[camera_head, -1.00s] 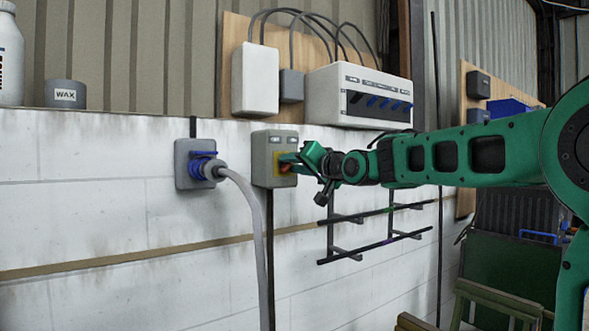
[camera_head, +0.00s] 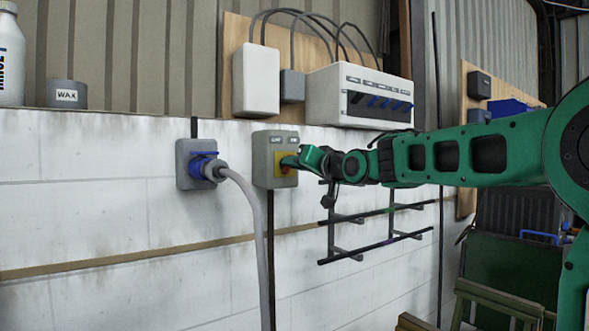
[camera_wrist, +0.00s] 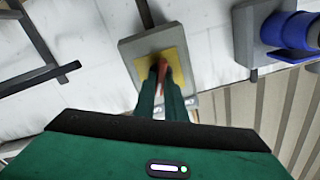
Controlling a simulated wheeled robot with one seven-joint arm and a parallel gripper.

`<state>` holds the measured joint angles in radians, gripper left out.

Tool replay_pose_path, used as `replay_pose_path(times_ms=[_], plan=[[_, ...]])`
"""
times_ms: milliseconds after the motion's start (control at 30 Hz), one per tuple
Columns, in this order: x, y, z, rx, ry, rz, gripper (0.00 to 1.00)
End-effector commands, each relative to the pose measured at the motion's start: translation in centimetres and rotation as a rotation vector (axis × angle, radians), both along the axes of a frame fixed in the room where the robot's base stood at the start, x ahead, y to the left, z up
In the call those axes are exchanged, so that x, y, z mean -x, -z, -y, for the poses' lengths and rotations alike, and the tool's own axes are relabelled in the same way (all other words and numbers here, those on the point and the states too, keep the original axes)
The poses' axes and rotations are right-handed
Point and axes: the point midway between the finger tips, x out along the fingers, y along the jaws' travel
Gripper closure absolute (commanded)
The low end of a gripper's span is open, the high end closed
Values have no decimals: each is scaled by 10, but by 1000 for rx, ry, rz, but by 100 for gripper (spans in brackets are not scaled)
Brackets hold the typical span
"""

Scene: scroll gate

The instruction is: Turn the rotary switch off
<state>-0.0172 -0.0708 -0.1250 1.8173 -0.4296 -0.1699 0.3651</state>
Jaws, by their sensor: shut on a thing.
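The rotary switch is a grey box (camera_head: 262,160) on the white wall, with a yellow plate (camera_head: 283,176) and two small labels at its top. In the wrist view the yellow plate (camera_wrist: 171,62) carries a red knob (camera_wrist: 160,68). My gripper (camera_head: 287,163) reaches the switch from the right. In the wrist view my gripper (camera_wrist: 163,78) has its two green fingers close together around the red knob. The fingers hide part of the knob, and its exact angle is hard to tell.
A blue plug and socket (camera_head: 203,165) with a hanging grey cable sits left of the switch. A breaker box (camera_head: 360,95) and a white box (camera_head: 256,79) are above. A black wall rack (camera_head: 375,235) is below my arm.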

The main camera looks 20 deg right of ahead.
Motion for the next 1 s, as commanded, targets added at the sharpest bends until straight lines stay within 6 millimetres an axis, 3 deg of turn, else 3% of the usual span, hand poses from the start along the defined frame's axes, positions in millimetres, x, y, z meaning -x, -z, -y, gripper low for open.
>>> replay_pose_path(times_ms=[1000], plan=[[0, 3, 0, 889, 5, 279, 100]])
